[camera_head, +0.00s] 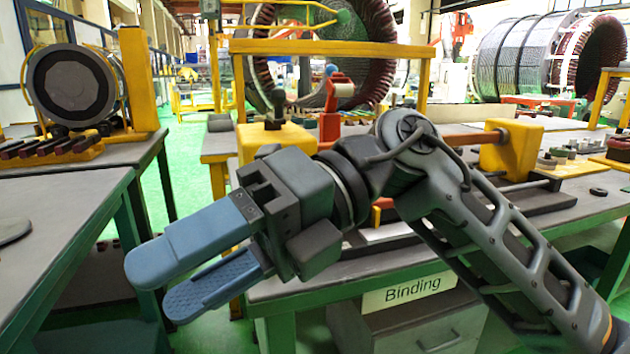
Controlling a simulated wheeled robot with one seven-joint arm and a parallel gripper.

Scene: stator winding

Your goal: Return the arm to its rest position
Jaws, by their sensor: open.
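My gripper (181,278) is at the lower left of the head view, on the end of my dark grey arm. Its two blue fingers point left and slightly down. They are apart, with nothing between them. The gripper is in the air in front of the workbench with the "Binding" label (409,289), over the gap between that bench and the grey table on the left. My arm runs from the lower right corner up to a bent joint, then down left to the gripper. It hides part of the bench top.
The grey table (70,215) is close on the left. On the Binding bench are a yellow block (511,149), a copper-coloured rod and a red tool (331,115). Large stator rings (385,40) stand behind. Green floor (178,160) shows between the tables.

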